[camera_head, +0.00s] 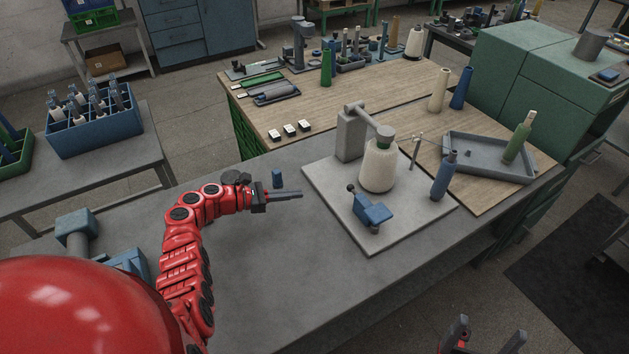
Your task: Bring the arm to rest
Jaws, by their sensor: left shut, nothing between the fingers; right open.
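My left arm is red and reaches in from the left over the grey table. Its gripper (284,194) is shut and empty, a little left of the winder's base plate. The cone winder has a pale base plate (330,205), a grey post with an arm, and a cream yarn cone (378,167) with a green top.
A blue clamp-like part (371,209) and a dark blue cone (443,177) stand on the plate. A grey tray (462,160) lies to the right, with a green cone (518,140) at it. A blue crate (100,137) stands on the left table. The near table surface is clear.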

